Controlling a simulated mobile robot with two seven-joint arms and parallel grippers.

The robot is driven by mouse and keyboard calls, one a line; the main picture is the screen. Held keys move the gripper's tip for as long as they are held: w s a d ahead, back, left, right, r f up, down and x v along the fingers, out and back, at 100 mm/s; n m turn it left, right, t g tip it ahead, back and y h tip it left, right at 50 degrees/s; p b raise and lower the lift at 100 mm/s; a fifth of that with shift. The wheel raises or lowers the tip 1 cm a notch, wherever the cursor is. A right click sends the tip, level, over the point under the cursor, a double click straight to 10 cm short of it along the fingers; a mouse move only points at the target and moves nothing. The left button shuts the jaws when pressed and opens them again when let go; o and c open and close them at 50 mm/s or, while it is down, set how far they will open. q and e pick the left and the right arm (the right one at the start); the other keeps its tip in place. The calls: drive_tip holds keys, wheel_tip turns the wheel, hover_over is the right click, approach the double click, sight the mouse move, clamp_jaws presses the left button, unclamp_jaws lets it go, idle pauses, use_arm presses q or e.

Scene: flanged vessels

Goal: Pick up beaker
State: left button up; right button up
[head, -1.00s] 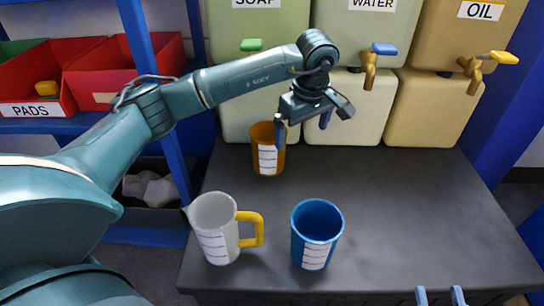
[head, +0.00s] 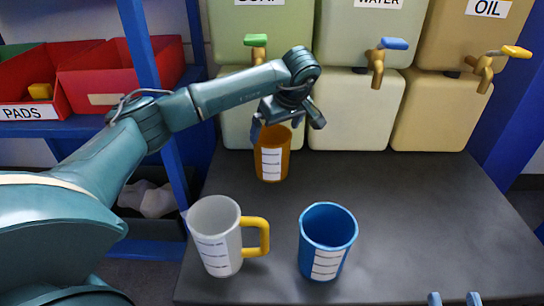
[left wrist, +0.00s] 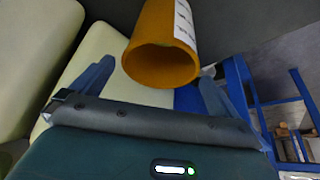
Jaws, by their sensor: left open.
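An orange beaker (head: 272,165) with a white scale label stands upright at the back of the dark table. My left gripper (head: 278,127) is open at the beaker's top. In the left wrist view the orange beaker (left wrist: 150,60) shows its open rim between the two blue fingers (left wrist: 155,88), and no grip on it is seen. A blue beaker (head: 327,236) with a white label stands at the front. A white jug (head: 214,232) with a yellow handle stands to its left. My right gripper (head: 454,299) shows only its two fingertips, apart, at the bottom edge.
Stacked tan containers with taps stand along the back; the green tap (head: 256,48) is just above my left arm. Blue shelving (head: 150,70) with red bins (head: 95,85) is at the left. The table's right side (head: 430,215) is clear.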

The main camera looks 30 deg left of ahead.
sight(272, 134)
use_arm(q)
drive_tip(key=b+x, duration=0.1)
drive_tip(key=x, duration=0.3)
drive_tip(key=shift+a+f+b, duration=0.2)
drive_tip(key=shift+b, duration=0.15)
drive_tip(key=shift+r, duration=0.2)
drive_tip(key=c, duration=1.6)
